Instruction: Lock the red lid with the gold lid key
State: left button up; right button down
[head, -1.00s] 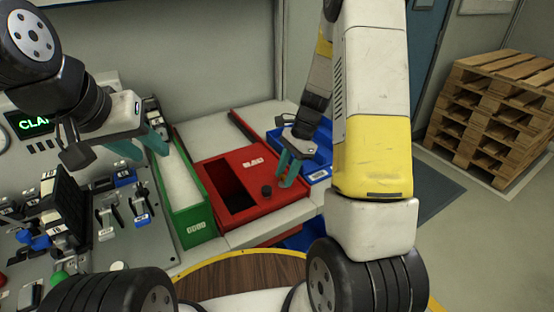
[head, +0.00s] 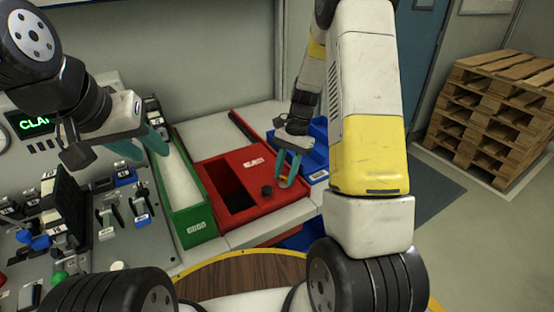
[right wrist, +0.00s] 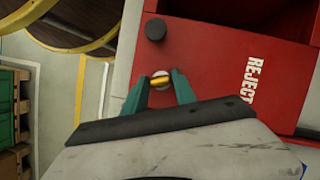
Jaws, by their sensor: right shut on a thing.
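The red lid (head: 232,168) covers part of the red reject box, with a black knob (head: 267,192) near its front right. The lid and knob also show in the right wrist view (right wrist: 205,65). My right gripper (right wrist: 160,86) is shut on the gold lid key (right wrist: 159,81), which lies across a pale round fitting on the lid beside the knob. I cannot tell how deep the key sits in it. In the head view my right gripper (head: 286,174) is low over the lid's right side. My left gripper (head: 150,148) is open and empty, above the green box's left edge.
A green box (head: 200,225) stands left of the red one, and a blue bin (head: 312,150) to its right. A panel with switches and levers (head: 125,235) fills the left. Stacked wooden pallets (head: 495,110) stand far right.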

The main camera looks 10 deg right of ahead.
jog(key=n+h, duration=0.1)
jog(key=n, duration=0.2)
jog(key=n+g+h, duration=0.1)
jog(key=n, duration=0.2)
jog(key=shift+w+a+n, duration=0.1)
jog(key=shift+a+n, duration=0.05)
jog(key=shift+n, duration=0.15)
jog(key=n+h, duration=0.1)
jog(key=n, duration=0.2)
jog(key=n+h, duration=0.1)
jog(key=n, duration=0.2)
jog(key=shift+a+n+h, duration=0.15)
jog(key=shift+n+h, duration=0.15)
jog(key=shift+h, duration=0.1)
jog(key=c, duration=1)
grip_release()
jog(key=v, duration=0.8)
